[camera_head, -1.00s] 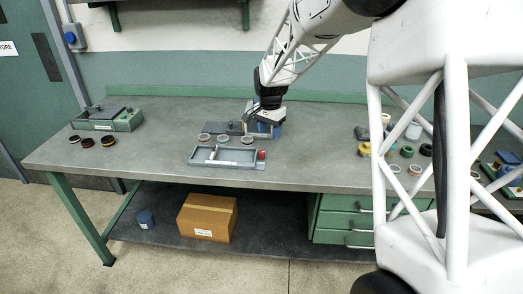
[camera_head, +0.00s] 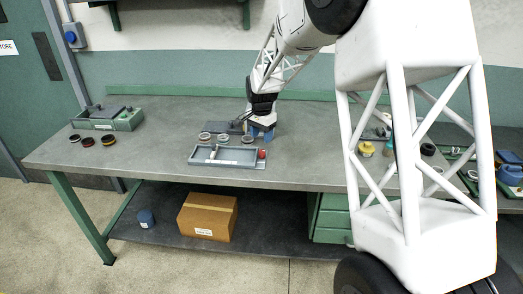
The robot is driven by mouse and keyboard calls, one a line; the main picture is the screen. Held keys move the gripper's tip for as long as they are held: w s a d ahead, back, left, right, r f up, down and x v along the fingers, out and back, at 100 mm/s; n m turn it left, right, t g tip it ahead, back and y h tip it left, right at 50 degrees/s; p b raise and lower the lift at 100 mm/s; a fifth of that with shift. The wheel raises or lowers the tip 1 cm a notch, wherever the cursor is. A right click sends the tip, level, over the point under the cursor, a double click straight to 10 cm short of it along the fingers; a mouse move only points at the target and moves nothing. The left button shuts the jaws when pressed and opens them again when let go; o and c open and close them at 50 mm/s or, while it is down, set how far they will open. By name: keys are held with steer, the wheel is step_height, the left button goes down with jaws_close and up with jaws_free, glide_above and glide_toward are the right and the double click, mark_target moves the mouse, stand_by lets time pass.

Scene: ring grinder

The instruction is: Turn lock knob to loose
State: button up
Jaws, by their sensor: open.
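The grey device (camera_head: 216,128) with a blue part (camera_head: 264,133) at its right sits on the workbench, right of the middle in depth. My gripper (camera_head: 243,120) is over the device, pointing down, close to its top right. It is open, but the fingers are small and dark. The lock knob cannot be made out; my gripper and wrist hide part of the device. I cannot tell whether the fingers touch anything.
A grey tray (camera_head: 228,163) with a red knob (camera_head: 262,154) lies in front, with several rings (camera_head: 222,138) behind its rear edge. A green-grey fixture (camera_head: 108,118) and dark rings (camera_head: 88,142) stand at left. My arm hides much of the bench's right side.

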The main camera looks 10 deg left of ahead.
mark_target(262, 151)
steer(key=shift+f, duration=3.45)
steer(key=c, duration=0.9)
